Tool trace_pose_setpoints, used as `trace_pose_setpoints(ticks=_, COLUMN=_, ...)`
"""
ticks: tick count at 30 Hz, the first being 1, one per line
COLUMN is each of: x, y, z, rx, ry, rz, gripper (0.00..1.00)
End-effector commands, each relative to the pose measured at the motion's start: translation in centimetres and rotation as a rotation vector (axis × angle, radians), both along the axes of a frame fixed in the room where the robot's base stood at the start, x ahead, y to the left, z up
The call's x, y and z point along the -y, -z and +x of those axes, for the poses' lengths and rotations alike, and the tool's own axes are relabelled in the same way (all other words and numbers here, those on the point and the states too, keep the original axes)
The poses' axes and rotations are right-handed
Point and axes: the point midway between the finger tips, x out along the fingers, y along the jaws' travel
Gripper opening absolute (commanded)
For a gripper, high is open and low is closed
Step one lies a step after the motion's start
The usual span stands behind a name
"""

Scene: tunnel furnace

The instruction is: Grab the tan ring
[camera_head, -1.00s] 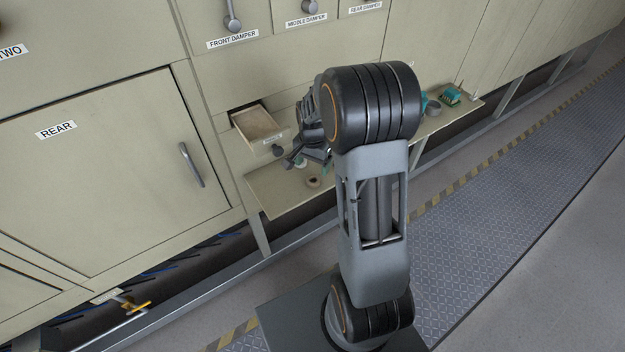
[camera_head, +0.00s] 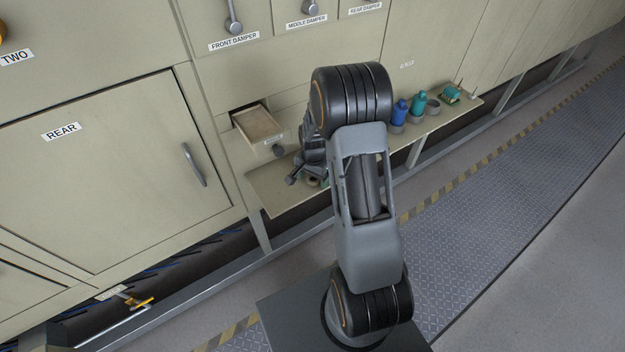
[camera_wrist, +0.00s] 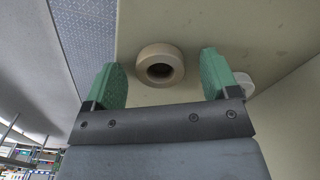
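The tan ring (camera_wrist: 161,66) lies on the shelf in the wrist view, with its dark hole showing. In the head view the tan ring (camera_head: 313,182) is small and partly hidden by my arm. My gripper (camera_wrist: 161,82) is open, with its two green fingers spread wide apart. The ring sits between and just beyond the fingertips, apart from both fingers. In the head view my gripper is over the shelf below the open drawer, mostly hidden behind my arm.
A pale round object (camera_wrist: 243,84) is beside the right finger. The shelf (camera_head: 262,186) is narrow. An open drawer (camera_head: 258,124) juts out above it. Blue (camera_head: 400,112) and teal (camera_head: 418,104) bottles and a green object (camera_head: 451,93) stand along the shelf to the right.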

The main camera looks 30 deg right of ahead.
Motion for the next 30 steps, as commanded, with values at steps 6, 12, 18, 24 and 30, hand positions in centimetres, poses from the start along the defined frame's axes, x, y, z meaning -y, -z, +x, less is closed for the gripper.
trace_pose_setpoints(ticks=6, x=0.0, y=0.0, z=0.0, rx=0.0, ry=0.0, rz=0.0, gripper=0.61)
trace_pose_setpoints(ticks=12, x=0.0, y=0.0, z=0.0, rx=0.0, ry=0.0, rz=0.0, gripper=0.42)
trace_pose_setpoints(ticks=18, x=0.0, y=0.0, z=0.0, rx=0.0, ry=0.0, rz=0.0, gripper=0.27)
trace_pose_setpoints(ticks=24, x=0.0, y=-0.1, z=0.0, rx=0.0, ry=0.0, rz=0.0, gripper=0.27)
trace_pose_setpoints(ticks=30, x=0.0, y=-1.4, z=0.1, rx=0.003, ry=0.0, rz=-0.001, gripper=0.27)
